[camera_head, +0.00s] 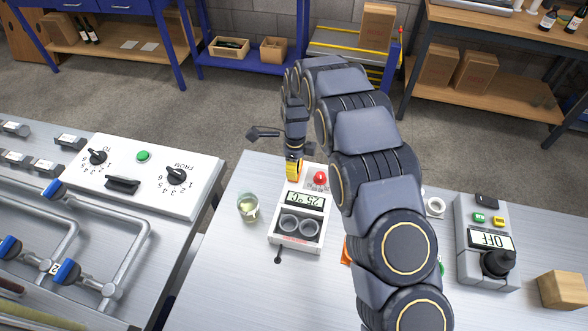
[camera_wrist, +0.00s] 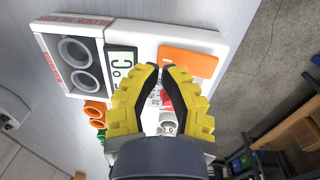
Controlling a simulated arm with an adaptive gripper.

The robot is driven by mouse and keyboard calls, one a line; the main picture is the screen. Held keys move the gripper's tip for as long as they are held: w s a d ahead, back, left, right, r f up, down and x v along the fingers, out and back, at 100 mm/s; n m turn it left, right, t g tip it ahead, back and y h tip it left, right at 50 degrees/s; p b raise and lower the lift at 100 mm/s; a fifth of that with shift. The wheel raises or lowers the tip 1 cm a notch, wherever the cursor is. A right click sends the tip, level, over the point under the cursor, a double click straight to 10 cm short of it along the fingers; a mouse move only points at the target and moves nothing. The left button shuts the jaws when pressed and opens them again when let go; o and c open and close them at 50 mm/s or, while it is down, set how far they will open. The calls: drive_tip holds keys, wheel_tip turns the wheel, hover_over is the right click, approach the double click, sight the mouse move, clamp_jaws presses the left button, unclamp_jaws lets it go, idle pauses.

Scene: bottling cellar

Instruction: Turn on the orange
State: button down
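A white device (camera_head: 295,241) with a "25 °C" display (camera_head: 305,201) and two round wells stands on the bench. In the wrist view its display (camera_wrist: 122,72) is partly covered by a finger. A flat orange rectangle (camera_wrist: 188,62), seemingly a switch, lies on the device just beyond my fingertips. It is hidden behind my gripper in the head view. My gripper (camera_head: 293,180) points down at the device's back left part. In the wrist view my gripper (camera_wrist: 161,68) has its yellow fingertips almost together, with nothing held between them. I cannot tell whether they touch the device.
A red button (camera_head: 320,178) sits just right of my gripper. A glass beaker (camera_head: 248,208) stands left of the device. Orange rings (camera_wrist: 95,110) lie close by. A white dial panel (camera_head: 150,175) is at left. A grey device reading OFF (camera_head: 470,262) and a wooden block (camera_head: 563,290) are at right.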

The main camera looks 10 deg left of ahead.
wheel_tip(320, 180, up, 14)
drive_tip(key=s, duration=0.2)
drive_tip(key=shift+s+f, duration=0.1)
idle(0.5)
